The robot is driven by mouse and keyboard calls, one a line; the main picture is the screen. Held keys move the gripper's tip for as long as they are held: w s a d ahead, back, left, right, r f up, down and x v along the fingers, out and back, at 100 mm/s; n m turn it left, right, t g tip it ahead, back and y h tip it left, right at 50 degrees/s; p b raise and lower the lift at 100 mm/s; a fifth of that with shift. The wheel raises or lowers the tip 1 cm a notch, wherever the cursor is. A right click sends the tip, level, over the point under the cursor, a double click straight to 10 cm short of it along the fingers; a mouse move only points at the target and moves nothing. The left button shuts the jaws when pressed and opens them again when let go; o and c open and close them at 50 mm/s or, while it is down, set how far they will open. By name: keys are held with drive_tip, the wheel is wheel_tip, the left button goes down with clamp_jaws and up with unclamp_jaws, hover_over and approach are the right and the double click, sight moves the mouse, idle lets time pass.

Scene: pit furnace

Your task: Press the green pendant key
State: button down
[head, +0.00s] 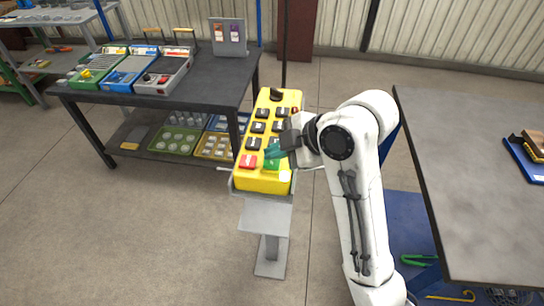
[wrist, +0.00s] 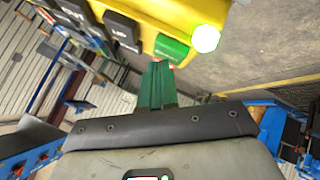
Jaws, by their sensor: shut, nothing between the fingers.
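The yellow pendant (head: 269,183) rests on a grey stand. Its green key (head: 272,163) is at the near right end, beside a red key (head: 248,161). My gripper (head: 270,153) has dark green fingers, shut and empty, reaching over the pendant from the right. In the wrist view the fingertips (wrist: 160,66) are at the edge of the green key. I cannot tell whether they touch or press it.
Several black keys (head: 257,127) sit further up the pendant. A dark bench (head: 215,72) with control boxes stands at the left. A grey table (head: 475,170) stands at the right. Open floor (head: 150,230) lies at the front left.

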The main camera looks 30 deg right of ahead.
sight(276, 162)
drive_tip(key=shift+r+p, duration=0.4)
drive_tip(key=shift+r, duration=0.2)
drive_tip(key=shift+r, duration=0.1)
wheel_tip(276, 162, up, 5)
drive_tip(key=p, duration=0.4)
drive_tip(key=shift+p, duration=0.4)
